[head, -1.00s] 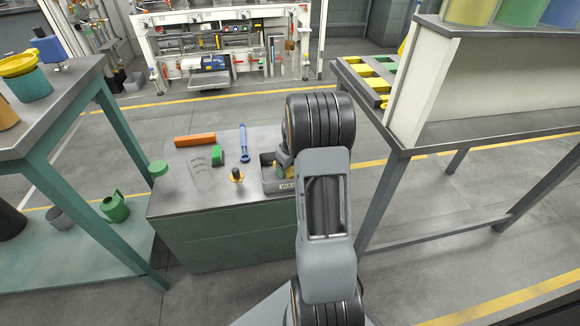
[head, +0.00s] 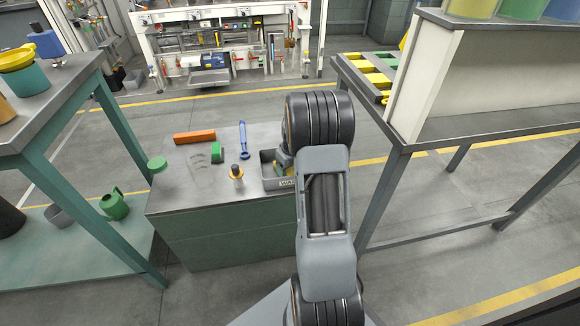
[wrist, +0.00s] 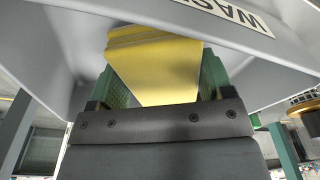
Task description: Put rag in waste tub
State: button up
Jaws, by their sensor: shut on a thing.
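The grey waste tub (head: 268,176) stands at the right end of the green cabinet's top, its lettered label facing me and partly hidden by my arm. In the wrist view the tub's grey wall (wrist: 60,50) and label fill the upper part. My gripper (wrist: 160,82) is shut on a folded yellow rag (wrist: 155,68), which sits between its green finger pads. In the head view the gripper is at the tub, mostly hidden behind my arm. The rag overlaps the tub in the wrist view; I cannot tell whether it touches the tub's floor.
Left of the tub on the cabinet top (head: 180,195) are an orange bar (head: 195,136), a green block (head: 217,152), a blue wrench (head: 243,140) and an orange-and-black piece (head: 237,174). A grey-legged table (head: 400,150) stands close on the right, a teal-legged bench (head: 70,110) on the left.

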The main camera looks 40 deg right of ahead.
jog(key=shift+f, duration=0.25)
jog(key=o, duration=0.8)
jog(key=shift+o, duration=0.2)
jog(key=shift+r, duration=0.1)
notch_tip(320, 180, up, 14)
jog(key=s+p, duration=0.1)
jog(key=p, duration=0.3)
jog(key=shift+s, duration=0.35)
jog(key=shift+f, duration=0.2)
jog(key=shift+c, duration=0.5)
grip_shut()
dwell(0.4)
